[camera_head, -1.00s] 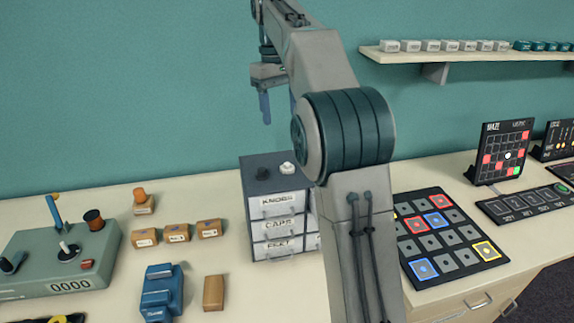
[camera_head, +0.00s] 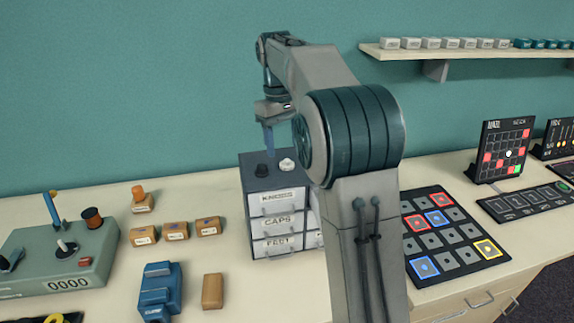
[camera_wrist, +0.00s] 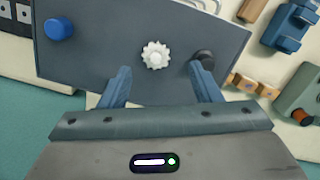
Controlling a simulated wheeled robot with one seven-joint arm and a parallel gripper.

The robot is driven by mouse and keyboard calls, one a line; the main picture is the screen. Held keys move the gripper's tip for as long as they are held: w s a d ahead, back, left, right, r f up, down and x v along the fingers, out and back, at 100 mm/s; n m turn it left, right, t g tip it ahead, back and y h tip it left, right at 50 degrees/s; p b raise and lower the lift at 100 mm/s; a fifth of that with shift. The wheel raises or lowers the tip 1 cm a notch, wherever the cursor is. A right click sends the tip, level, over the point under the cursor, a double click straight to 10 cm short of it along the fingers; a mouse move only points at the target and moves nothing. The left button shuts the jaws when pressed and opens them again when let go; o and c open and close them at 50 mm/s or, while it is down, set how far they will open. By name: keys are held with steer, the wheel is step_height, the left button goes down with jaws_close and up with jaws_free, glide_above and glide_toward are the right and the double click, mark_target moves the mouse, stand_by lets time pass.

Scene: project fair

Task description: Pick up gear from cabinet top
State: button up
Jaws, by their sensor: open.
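A small white gear (camera_head: 287,164) lies on top of the dark grey cabinet (camera_head: 257,184). In the wrist view the toothed gear (camera_wrist: 155,55) sits on the cabinet top (camera_wrist: 110,45), ahead of and roughly between my fingertips. My gripper (camera_wrist: 160,78) is open and empty, just above the cabinet top. A black knob (camera_wrist: 205,58) is close by my right finger in the wrist view; I cannot tell if they touch. In the head view one finger shows by the black knob (camera_head: 261,170), and my arm hides the other.
A blue knob (camera_wrist: 60,29) also sits on the cabinet top. The drawers are labelled. Small wooden boxes (camera_head: 176,231), a blue device (camera_head: 160,291) and a joystick box (camera_head: 65,260) stand left. A board of tiles (camera_head: 450,235) lies right.

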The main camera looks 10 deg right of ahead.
mark_target(287, 160)
steer(key=shift+s+d+f, duration=0.1)
steer(key=shift+d+f, duration=0.1)
steer(key=shift+f, duration=0.85)
steer(key=shift+s+d+f, duration=0.1)
steer(key=shift+d+f, duration=0.1)
steer(key=shift+f, duration=0.8)
steer(key=shift+w, duration=0.1)
steer(key=c, duration=1.1)
steer(key=shift+o, duration=0.2)
steer(key=shift+r, duration=0.1)
